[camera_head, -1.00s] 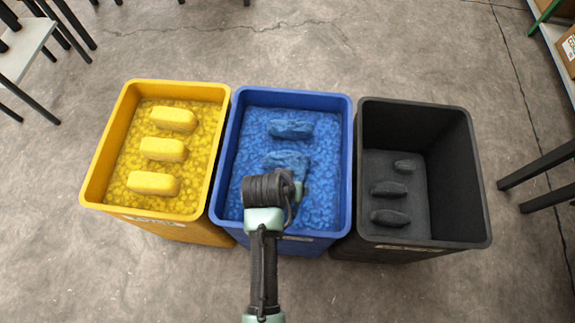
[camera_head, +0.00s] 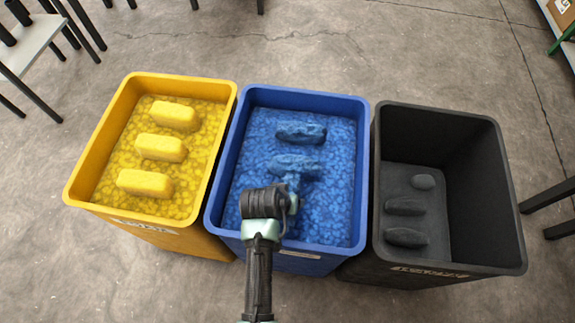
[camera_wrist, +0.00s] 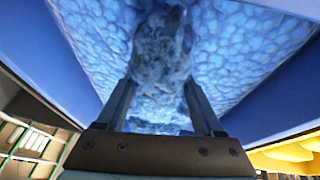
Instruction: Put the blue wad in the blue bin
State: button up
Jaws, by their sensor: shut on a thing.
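The blue bin (camera_head: 362,170) stands in the middle, with a bed of small blue lumps inside. Two blue wads are over this bed. My gripper (camera_head: 293,184) is inside the blue bin's outline and shut on the nearer blue wad (camera_head: 294,163). In the wrist view, my gripper (camera_wrist: 160,95) has one finger on each side of the rough blue wad (camera_wrist: 163,50). The farther blue wad (camera_head: 300,131) lies apart from it. Whether the held wad touches the bed is hard to tell.
A yellow bin (camera_head: 85,160) with yellow wads stands close on the left. A black bin (camera_head: 510,200) with dark wads stands close on the right. Chair legs (camera_head: 75,30) are at the upper left, black legs (camera_head: 550,195) at the right edge. The floor behind the bins is clear.

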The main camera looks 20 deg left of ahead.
jog(key=shift+f+b, duration=0.35)
jog(key=shift+f, duration=1.1)
jog(key=shift+f, duration=0.1)
jog(key=o, duration=1.4)
jog(key=p+v, duration=0.4)
jog(key=v, duration=0.8)
jog(key=shift+w, duration=0.1)
